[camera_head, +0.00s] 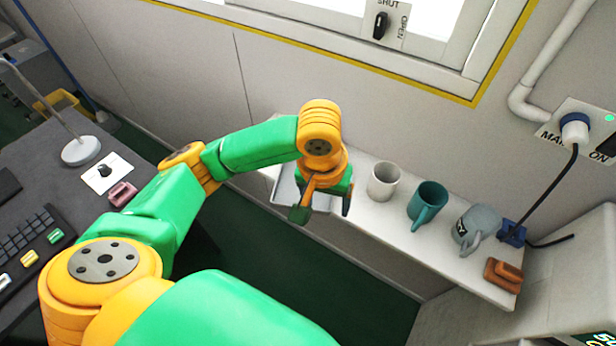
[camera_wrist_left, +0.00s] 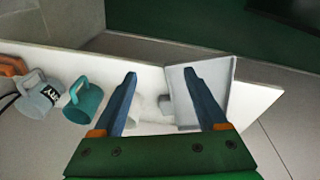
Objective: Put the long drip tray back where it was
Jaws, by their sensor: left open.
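The pale grey drip tray (camera_head: 288,190) lies at the left end of the narrow white wall shelf (camera_head: 398,233), partly hidden by my left gripper (camera_head: 323,207). In the left wrist view the tray (camera_wrist_left: 215,78) lies at an angle near the shelf edge, with one finger across it in the picture. My left gripper (camera_wrist_left: 159,73) is open and points down over that end of the shelf. Nothing is held between its fingers. I cannot tell whether a finger touches the tray. My right gripper is not in view.
On the shelf, right of the tray, stand a white mug (camera_head: 383,181), a teal mug (camera_head: 427,204) and a grey mug (camera_head: 477,228). A brown block (camera_head: 503,274) lies at the right end. A desk with a keyboard (camera_head: 28,240) is on the left.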

